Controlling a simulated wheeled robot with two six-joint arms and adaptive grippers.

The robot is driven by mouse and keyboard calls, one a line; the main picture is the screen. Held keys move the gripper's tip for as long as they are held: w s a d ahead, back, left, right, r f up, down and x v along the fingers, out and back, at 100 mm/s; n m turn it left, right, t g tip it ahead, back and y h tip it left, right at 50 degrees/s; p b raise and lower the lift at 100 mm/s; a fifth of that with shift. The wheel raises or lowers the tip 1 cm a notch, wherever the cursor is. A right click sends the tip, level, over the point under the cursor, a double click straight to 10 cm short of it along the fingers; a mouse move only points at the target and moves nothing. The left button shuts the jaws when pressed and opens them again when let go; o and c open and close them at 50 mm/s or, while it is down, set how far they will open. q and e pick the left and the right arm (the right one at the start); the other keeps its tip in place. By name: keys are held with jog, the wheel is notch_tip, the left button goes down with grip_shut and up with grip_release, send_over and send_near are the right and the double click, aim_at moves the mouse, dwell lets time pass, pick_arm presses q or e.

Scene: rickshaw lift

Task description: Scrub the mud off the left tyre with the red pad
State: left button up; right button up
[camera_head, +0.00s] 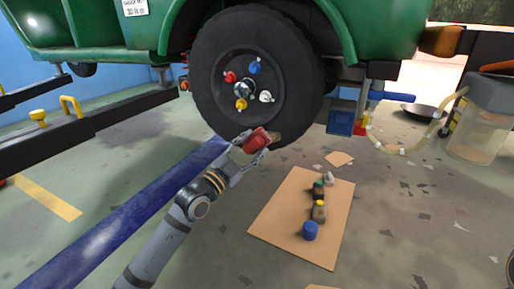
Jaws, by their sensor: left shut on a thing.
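The tyre (212,72) is black and hangs under the green rickshaw body at the upper middle. Its hub carries red, blue, white and yellow nuts. My left gripper (262,140) is at the tyre's lower edge, shut on the red pad (257,139). A brown patch shows right beside the pad; I cannot tell if it is mud on the tyre or part of the pad. Whether the pad touches the rubber is unclear. My right gripper is out of view.
A cardboard sheet (271,225) on the floor bears several small items, including a blue cap (309,231). A blue beam (128,217) runs along the floor at left. A clear container (478,130) with a hose and a dark pan (419,109) stand at right.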

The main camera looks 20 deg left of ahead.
aim_at(260, 146)
pick_arm(q)
jog(key=shift+f, duration=0.1)
jog(key=shift+d+r, duration=0.2)
jog(key=shift+d, duration=0.25)
jog(key=shift+d+r+b, duration=0.25)
jog(key=shift+d, duration=0.25)
jog(key=shift+d+r+b, duration=0.25)
jog(key=shift+d, duration=0.25)
jog(key=shift+s+d+r, duration=0.1)
jog(key=shift+d+r, duration=0.15)
jog(key=shift+d, duration=0.4)
jog(key=shift+d+r, duration=0.3)
jog(key=shift+d, duration=0.4)
jog(key=shift+s+d+r, duration=0.1)
jog(key=shift+d+r, duration=0.15)
jog(key=shift+d, duration=0.4)
jog(key=s+p, duration=0.1)
jog(key=s, duration=0.5)
jog(key=shift+a, duration=0.2)
